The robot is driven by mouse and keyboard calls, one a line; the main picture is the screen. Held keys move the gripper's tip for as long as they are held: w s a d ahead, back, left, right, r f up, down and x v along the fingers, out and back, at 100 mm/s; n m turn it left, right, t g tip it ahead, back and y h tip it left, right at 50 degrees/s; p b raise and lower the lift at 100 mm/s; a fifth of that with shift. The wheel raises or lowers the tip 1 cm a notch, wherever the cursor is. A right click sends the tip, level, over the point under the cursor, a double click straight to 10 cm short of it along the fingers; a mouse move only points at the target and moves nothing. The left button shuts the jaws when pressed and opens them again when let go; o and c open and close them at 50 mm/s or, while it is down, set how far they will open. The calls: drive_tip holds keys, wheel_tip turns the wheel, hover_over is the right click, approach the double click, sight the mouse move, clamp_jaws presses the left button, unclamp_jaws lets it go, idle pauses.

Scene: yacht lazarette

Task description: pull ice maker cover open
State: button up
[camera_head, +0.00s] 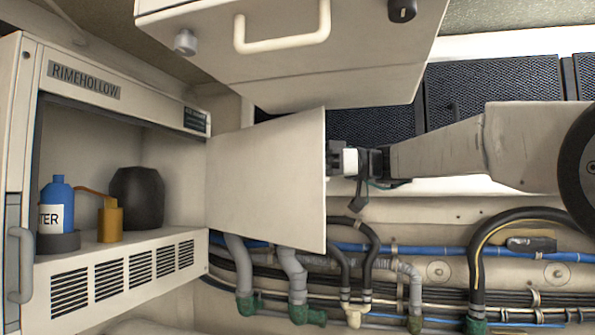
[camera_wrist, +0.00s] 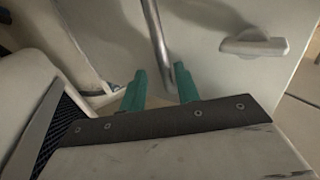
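The ice maker (camera_head: 85,80), a pale cabinet labelled "RIMEHOLLOW", stands at the left in the head view. Its pale cover (camera_head: 265,180) is swung well out from the right side of the cabinet opening, so the inside is exposed. My gripper (camera_head: 338,160) is at the cover's outer edge, its tips partly hidden behind the cover. In the wrist view a metal bar handle (camera_wrist: 156,38) runs on a pale panel, probably the cover's outer face. The teal fingers of my gripper (camera_wrist: 160,78) are apart, with the bar's lower end between them; a gap shows beside it.
Inside the cabinet are a blue bottle (camera_head: 57,205), an orange container (camera_head: 110,220) and a dark rounded object (camera_head: 138,197). A white-handled box (camera_head: 290,60) hangs above the cover. Hoses and pipes (camera_head: 400,265) run below. A latch lever (camera_wrist: 254,45) shows in the wrist view.

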sight(302, 165)
drive_tip(key=s+r, duration=0.2)
drive_tip(key=shift+d+r, duration=0.1)
drive_tip(key=shift+r, duration=0.25)
drive_tip(key=s+d, duration=0.4)
drive_tip(key=s, duration=0.9)
drive_tip(key=shift+s+r, duration=0.25)
drive_tip(key=shift+r, duration=0.2)
drive_tip(key=shift+a+f, duration=0.1)
drive_tip(key=shift+a, duration=0.1)
drive_tip(key=w+a+f, duration=0.1)
drive_tip(key=w, duration=0.1)
drive_tip(key=w+a+f, duration=0.2)
drive_tip(key=w, duration=0.1)
drive_tip(key=w+a+f, duration=0.1)
drive_tip(key=w+a, duration=0.1)
drive_tip(key=w, duration=0.1)
drive_tip(key=shift+f, duration=0.3)
drive_tip(key=shift+a+r, duration=0.1)
drive_tip(key=shift+a, duration=0.15)
drive_tip(key=a, duration=0.7)
drive_tip(key=shift+s, duration=0.3)
